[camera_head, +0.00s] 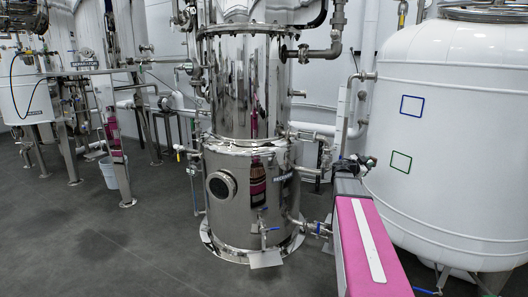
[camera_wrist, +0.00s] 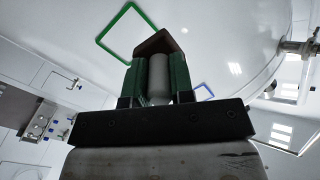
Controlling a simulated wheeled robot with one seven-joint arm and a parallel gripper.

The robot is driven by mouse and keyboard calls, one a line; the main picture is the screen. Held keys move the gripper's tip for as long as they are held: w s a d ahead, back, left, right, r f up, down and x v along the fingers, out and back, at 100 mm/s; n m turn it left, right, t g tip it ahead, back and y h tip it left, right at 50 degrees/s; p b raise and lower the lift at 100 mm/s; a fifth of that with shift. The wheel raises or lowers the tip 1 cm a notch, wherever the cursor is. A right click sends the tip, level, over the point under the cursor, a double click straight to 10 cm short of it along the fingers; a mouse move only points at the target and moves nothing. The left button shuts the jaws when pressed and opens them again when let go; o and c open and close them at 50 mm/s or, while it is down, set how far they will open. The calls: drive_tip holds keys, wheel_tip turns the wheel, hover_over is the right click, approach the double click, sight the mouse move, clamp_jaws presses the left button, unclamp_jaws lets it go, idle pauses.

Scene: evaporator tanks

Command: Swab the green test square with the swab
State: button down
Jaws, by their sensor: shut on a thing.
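The green test square (camera_head: 401,161) is a thin green outline on the side of the white tank (camera_head: 450,130). In the wrist view the green square (camera_wrist: 126,34) shows large at upper left, beyond my fingertips. My gripper (camera_head: 366,162) is small in the head view, just left of the green square. In the wrist view my gripper (camera_wrist: 157,62) is shut on a pale grey cylinder, the swab (camera_wrist: 158,82), between its green fingers. A dark brown piece shows at the finger ends. The swab's tip is hidden, and I cannot tell whether it touches the tank.
A blue square outline (camera_head: 411,105) sits above the green one on the tank, partly hidden behind my gripper in the wrist view. A shiny steel evaporator (camera_head: 245,130) with pipes and valves stands left of my arm.

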drive_tip(key=w+a+r+n+t+y, duration=0.1)
drive_tip(key=w+a+n+t+y, duration=0.25)
drive_tip(key=a, duration=0.45)
drive_tip(key=w+a+r+n+t+y, duration=0.2)
drive_tip(key=w+a+n+t+y, duration=0.15)
drive_tip(key=a, duration=0.45)
drive_tip(key=a+r+n+t+y, duration=0.1)
drive_tip(key=a+r+n+y, duration=0.2)
drive_tip(key=a+r, duration=0.3)
drive_tip(key=a+r+n+t+y, duration=0.2)
drive_tip(key=a+r+y, duration=0.4)
drive_tip(key=a, duration=0.8)
drive_tip(key=shift+s+r+n, duration=0.15)
drive_tip(key=shift+r+n, duration=0.35)
drive_tip(key=shift+r, duration=0.05)
